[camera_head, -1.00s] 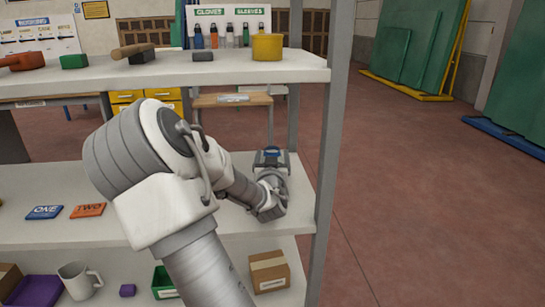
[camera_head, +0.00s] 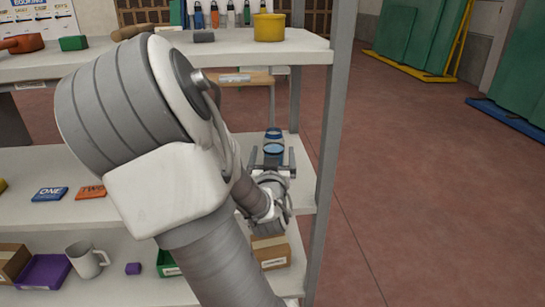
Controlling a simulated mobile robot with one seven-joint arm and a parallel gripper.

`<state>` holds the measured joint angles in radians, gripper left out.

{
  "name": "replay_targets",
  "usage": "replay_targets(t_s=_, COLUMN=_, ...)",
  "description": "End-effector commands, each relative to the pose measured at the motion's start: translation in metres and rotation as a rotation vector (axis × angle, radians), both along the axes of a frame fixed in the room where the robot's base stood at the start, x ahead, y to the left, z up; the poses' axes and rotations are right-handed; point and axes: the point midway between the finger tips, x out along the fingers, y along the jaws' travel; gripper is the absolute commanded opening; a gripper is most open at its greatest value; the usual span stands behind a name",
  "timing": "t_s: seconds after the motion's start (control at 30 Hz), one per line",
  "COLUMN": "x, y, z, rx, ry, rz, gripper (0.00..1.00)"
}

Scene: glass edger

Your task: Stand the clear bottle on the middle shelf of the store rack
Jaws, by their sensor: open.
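The clear bottle (camera_head: 273,138), with blue showing at its far end and a pale blue oval at its near end, is at the right end of the middle shelf (camera_head: 140,198) of the store rack. It is small here, and I cannot tell whether it stands upright or is tilted. My gripper (camera_head: 272,157) is open on the near side of the bottle, one finger to each side of the bottle's near end. I cannot tell whether a finger touches it. My forearm hides part of the shelf.
The rack's right post (camera_head: 326,150) stands close to the right of my gripper. The top shelf (camera_head: 225,50) holds a yellow pot (camera_head: 269,27) and tools. A cardboard box (camera_head: 270,252) is below. Open floor lies right.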

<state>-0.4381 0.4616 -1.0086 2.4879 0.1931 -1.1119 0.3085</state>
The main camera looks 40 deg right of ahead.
Motion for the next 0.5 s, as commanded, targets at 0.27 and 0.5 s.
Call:
replay_targets(t_s=0.27, x=-0.017, y=0.016, z=-0.002, rx=0.019, ry=0.006, rz=0.001, gripper=1.00)
replay_targets(t_s=0.5, x=-0.009, y=0.047, z=-0.036, rx=0.284, ry=0.132, rz=0.062, gripper=1.00)
